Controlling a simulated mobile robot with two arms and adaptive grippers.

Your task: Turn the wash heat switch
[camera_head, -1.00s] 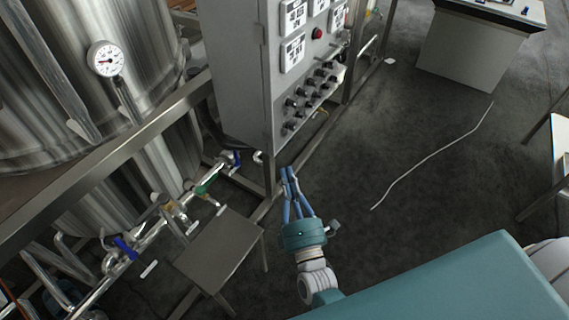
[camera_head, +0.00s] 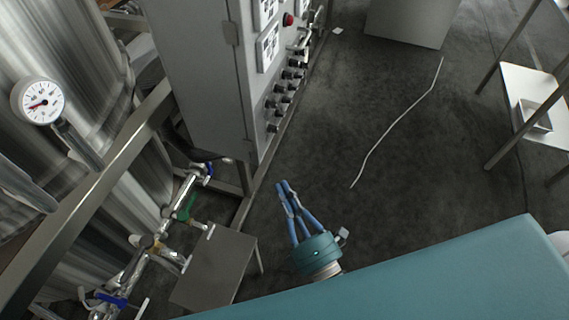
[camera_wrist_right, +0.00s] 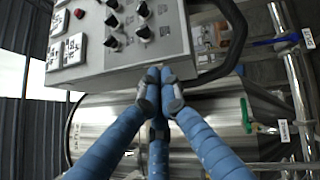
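The grey control cabinet (camera_head: 205,80) stands left of centre in the head view, with rows of black knobs (camera_head: 285,90) on its front. Several knobs (camera_wrist_right: 143,33) show at the top of the right wrist view. Their labels are too small to read, so I cannot tell which is the wash heat switch. My right gripper (camera_head: 283,185), with blue fingers and a teal body, is below and in front of the cabinet, apart from the knobs. Its fingertips (camera_wrist_right: 160,77) are together and empty, appearing just under the panel's lower edge in the wrist view. My left gripper is not in view.
Steel tanks with a dial gauge (camera_head: 38,101) and a frame rail (camera_head: 85,205) are at left. Pipes with a green-handled valve (camera_head: 186,208) and a small steel table (camera_head: 215,270) lie below. Open floor (camera_head: 350,110) is right of the cabinet, with a white cable (camera_head: 395,125).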

